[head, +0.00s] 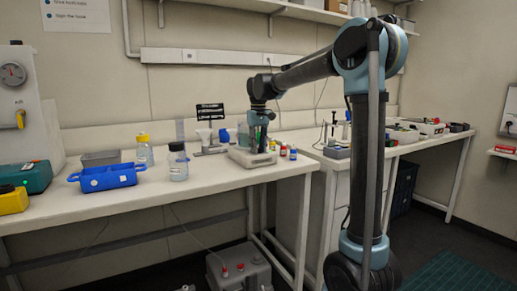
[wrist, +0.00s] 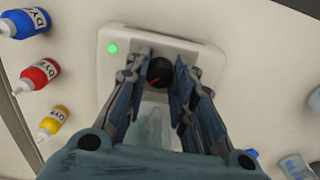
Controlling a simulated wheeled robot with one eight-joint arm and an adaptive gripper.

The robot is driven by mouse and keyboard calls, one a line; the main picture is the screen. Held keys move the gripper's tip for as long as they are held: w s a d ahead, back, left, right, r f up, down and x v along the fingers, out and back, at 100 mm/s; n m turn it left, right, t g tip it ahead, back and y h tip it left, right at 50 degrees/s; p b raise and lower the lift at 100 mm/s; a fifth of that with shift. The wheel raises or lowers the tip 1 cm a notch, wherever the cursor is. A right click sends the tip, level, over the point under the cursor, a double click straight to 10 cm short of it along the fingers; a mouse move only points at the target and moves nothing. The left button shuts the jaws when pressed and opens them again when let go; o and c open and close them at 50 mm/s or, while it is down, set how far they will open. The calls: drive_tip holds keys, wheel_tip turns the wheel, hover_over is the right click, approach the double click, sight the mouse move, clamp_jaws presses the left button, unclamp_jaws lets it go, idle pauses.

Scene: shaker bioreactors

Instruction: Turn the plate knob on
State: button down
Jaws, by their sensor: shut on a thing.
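The plate (head: 249,160) is a pale, low device on the bench in the head view, with my gripper (head: 258,143) standing over it. In the wrist view the plate's white housing (wrist: 205,47) fills the middle. Its black knob (wrist: 159,72) carries a red mark and sits between my fingertips. My gripper (wrist: 160,75) points down with one finger on each side of the knob and is shut on it. A green light (wrist: 112,48) glows on the housing to the left of the knob. A clear, pale vessel (wrist: 152,122) shows between the fingers, partly hidden.
Blue (wrist: 25,22), red (wrist: 38,74) and yellow (wrist: 52,122) dye bottles stand close beside the plate. The front bench edge is clear.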

drive_tip(key=c, duration=1.3)
unclamp_jaws()
drive_tip(key=shift+c, duration=0.2)
drive_tip(key=shift+r, duration=0.1)
wheel_tip(320, 180, up, 12)
drive_tip(key=shift+w, duration=0.15)
drive_tip(key=s+d+f+m+t, duration=0.1)
drive_tip(key=s+d+f+m, duration=0.1)
drive_tip(key=s+d+f, duration=0.55)
drive_tip(key=s+d+f+m, duration=0.1)
drive_tip(key=s+d+f, duration=0.3)
drive_tip(key=s+d, duration=0.6)
drive_tip(key=s+d+f+m, duration=0.1)
drive_tip(key=s+d+f, duration=0.3)
drive_tip(key=f, duration=0.3)
drive_tip(key=s+d+f+m, duration=0.1)
drive_tip(key=s+d+f, duration=0.3)
drive_tip(key=s+f, duration=0.3)
drive_tip(key=s+d+f+m+t, duration=0.1)
drive_tip(key=s+d+f, duration=0.2)
drive_tip(key=f, duration=0.6)
drive_tip(key=s, duration=0.2)
drive_tip(key=shift+s+d, duration=0.3)
drive_tip(key=shift+d, duration=0.1)
